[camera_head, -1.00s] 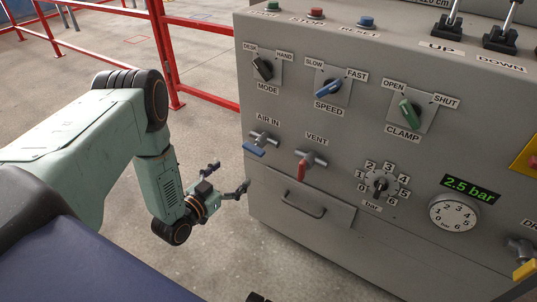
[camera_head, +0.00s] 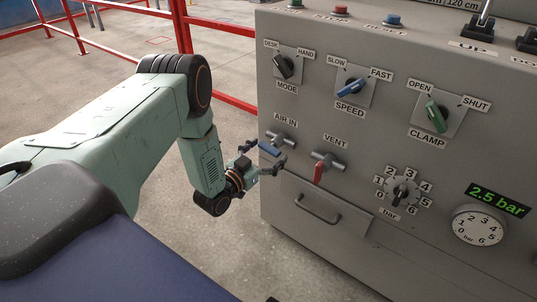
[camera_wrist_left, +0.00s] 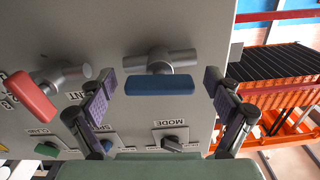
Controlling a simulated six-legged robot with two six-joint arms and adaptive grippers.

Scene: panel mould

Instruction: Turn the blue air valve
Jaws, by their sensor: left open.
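The blue air valve handle (camera_head: 269,149) sits under the AIR IN label on the front of the grey cabinet. In the left wrist view the blue handle (camera_wrist_left: 161,85) lies crosswise on its grey metal stem (camera_wrist_left: 160,62). My left gripper (camera_head: 263,156) is open in front of the valve. In the left wrist view its two purple-padded fingers (camera_wrist_left: 159,80) stand on either side of the handle, with a gap at each end. I cannot tell how far the fingertips are from the panel. My right gripper is not in view.
The red VENT handle (camera_head: 318,173) is close to the right of the blue valve. A drawer pull (camera_head: 318,211) is below. MODE (camera_head: 284,66), SPEED (camera_head: 351,88) and CLAMP (camera_head: 436,117) knobs are above. The display (camera_head: 498,199) reads 2.5 bar. Red railings (camera_head: 220,100) stand behind my arm.

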